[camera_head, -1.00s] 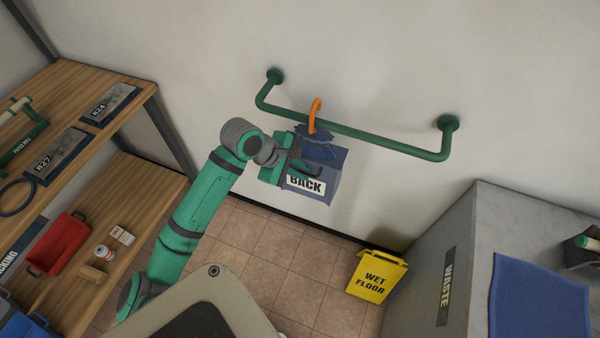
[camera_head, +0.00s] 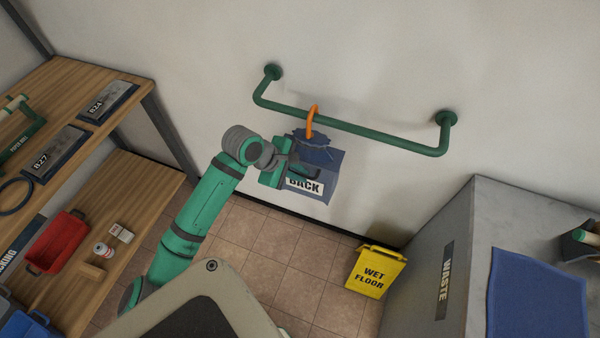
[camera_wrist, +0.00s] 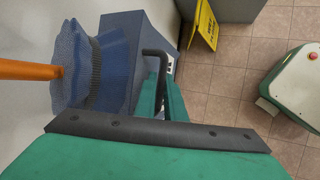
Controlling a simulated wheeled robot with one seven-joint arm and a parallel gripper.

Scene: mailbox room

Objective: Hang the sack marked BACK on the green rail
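The blue sack (camera_head: 322,170) has a white label reading BACK, a gathered top and an orange hook (camera_head: 312,120). It is upright in front of the wall, just below the green rail (camera_head: 365,134). The hook's curved top overlaps the rail in the head view; I cannot tell whether it goes around the rail or rests on it. My gripper (camera_head: 289,171) is at the sack's left side, its fingers apparently closed on a dark handle. The wrist view shows this handle (camera_wrist: 154,53) between the green fingers, beside the sack (camera_wrist: 133,35).
A wooden shelf unit (camera_head: 130,185) stands at the left with a red tray (camera_head: 57,241). A yellow wet floor sign (camera_head: 376,270) stands on the tiles below the rail. A grey waste cabinet (camera_head: 460,235) is at the right. The wall around the rail is clear.

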